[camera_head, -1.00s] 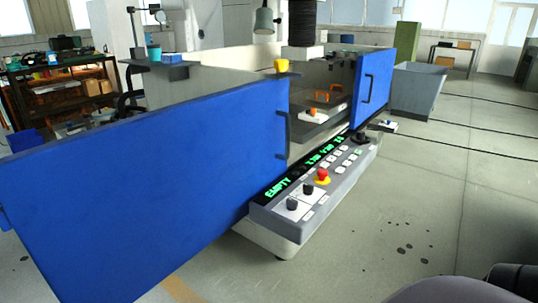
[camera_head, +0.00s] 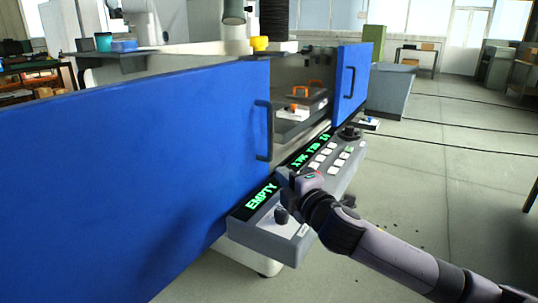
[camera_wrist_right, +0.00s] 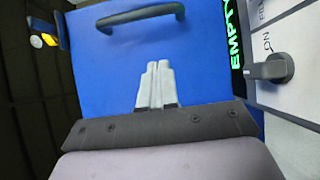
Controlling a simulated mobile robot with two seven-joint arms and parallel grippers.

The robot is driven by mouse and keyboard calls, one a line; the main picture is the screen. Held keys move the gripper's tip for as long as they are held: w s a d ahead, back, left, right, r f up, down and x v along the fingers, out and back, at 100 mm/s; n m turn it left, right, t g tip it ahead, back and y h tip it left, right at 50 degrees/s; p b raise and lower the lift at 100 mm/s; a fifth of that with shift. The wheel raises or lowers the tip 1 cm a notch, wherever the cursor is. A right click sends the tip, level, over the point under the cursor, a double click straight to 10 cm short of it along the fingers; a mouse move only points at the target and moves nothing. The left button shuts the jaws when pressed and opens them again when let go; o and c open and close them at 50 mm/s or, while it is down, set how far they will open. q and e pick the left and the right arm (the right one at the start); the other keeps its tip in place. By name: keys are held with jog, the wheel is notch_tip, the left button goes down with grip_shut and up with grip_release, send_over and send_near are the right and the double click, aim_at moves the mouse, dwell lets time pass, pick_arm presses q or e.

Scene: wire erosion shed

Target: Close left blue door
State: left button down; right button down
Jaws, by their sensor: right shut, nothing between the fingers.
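The left blue door (camera_head: 150,180) is a large flat panel that fills the left of the head view. Its dark handle (camera_head: 264,130) is near its right edge. A gap between it and the right blue door (camera_head: 349,83) shows the machine's inside. My right gripper (camera_head: 284,174) is just below the handle, in front of the control panel. In the right wrist view the fingers (camera_wrist_right: 155,82) are together and empty, pointing at the blue door surface (camera_wrist_right: 90,85), with the handle (camera_wrist_right: 140,18) beyond them. Contact with the door cannot be told. My left gripper is not in view.
The control panel (camera_head: 258,238) with green text and knobs juts out below the doors, close under my right arm. Orange-handled parts (camera_head: 300,91) sit inside the machine. A grey bin (camera_head: 392,92) stands beyond the right door. The floor at right is mostly clear.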

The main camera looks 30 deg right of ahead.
jog(key=w+d, duration=0.3)
jog(key=w, duration=0.9)
jog(key=shift+d, duration=0.15)
dwell(0.3)
